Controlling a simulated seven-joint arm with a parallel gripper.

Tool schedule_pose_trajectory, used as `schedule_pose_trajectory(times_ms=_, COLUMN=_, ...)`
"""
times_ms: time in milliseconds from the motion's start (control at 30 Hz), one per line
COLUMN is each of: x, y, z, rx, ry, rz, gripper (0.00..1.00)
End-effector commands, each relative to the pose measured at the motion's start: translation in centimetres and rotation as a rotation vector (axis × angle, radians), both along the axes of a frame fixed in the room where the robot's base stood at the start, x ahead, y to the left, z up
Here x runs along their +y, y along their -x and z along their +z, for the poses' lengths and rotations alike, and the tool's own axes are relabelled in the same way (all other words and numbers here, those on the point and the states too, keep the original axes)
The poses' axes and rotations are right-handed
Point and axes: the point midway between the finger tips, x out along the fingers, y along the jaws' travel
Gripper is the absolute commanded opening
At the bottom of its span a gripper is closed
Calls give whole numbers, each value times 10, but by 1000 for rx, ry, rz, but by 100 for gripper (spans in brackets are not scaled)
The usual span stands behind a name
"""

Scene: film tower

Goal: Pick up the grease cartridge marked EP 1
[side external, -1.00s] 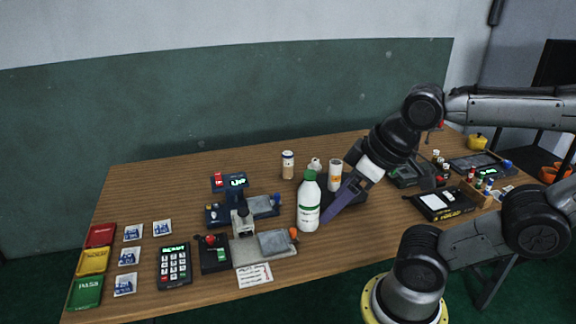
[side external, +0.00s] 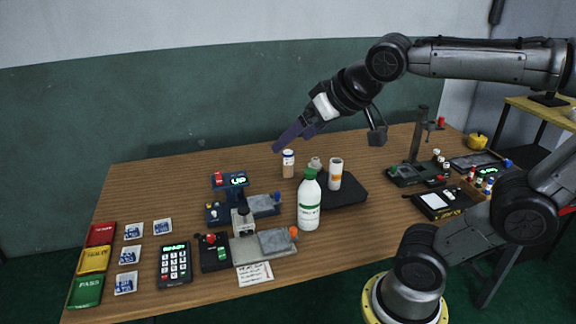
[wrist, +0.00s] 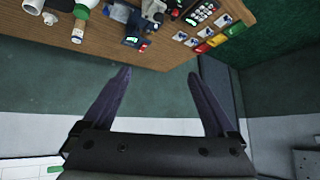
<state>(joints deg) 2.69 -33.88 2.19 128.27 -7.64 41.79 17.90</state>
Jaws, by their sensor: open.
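Two candidate cartridges show in the side view, and I cannot read EP 1 on either. One is a white cylinder with an orange band (side external: 335,175), upright on a black tray (side external: 351,191). The other is a tan cylinder with a blue-and-white top (side external: 288,165), upright on the table behind the white bottle. My gripper (side external: 291,138) is open and empty, raised near the back of the table, close to the tan cylinder in the picture.
A white bottle with a green cap (side external: 309,201) stands in front of the tray. A microscope-like device (side external: 243,222), a keypad (side external: 174,264) and coloured cards (side external: 94,260) lie to the left. Several small devices and bottles crowd the right. The table's front left has bare wood.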

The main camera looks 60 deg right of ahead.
Motion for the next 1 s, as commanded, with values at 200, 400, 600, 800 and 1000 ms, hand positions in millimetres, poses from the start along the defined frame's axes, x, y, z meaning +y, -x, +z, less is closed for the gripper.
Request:
schedule_pose_trajectory(times_ms=200, x=-53, y=-92, z=24, rx=-53, ry=-6, rz=-185, gripper=92)
schedule_pose_trajectory(times_ms=400, x=-128, y=-174, z=10, rx=-69, ry=-6, rz=-351, gripper=92)
schedule_pose_trajectory(times_ms=600, x=-220, y=-229, z=-45, rx=-40, ry=-2, rz=-495, gripper=92)
schedule_pose_trajectory(times_ms=800, x=-309, y=-243, z=-132, rx=49, ry=0, rz=-609, gripper=92)
schedule_pose_trajectory(times_ms=1000, x=-355, y=-219, z=-206, rx=159, ry=-25, rz=-685, gripper=92)
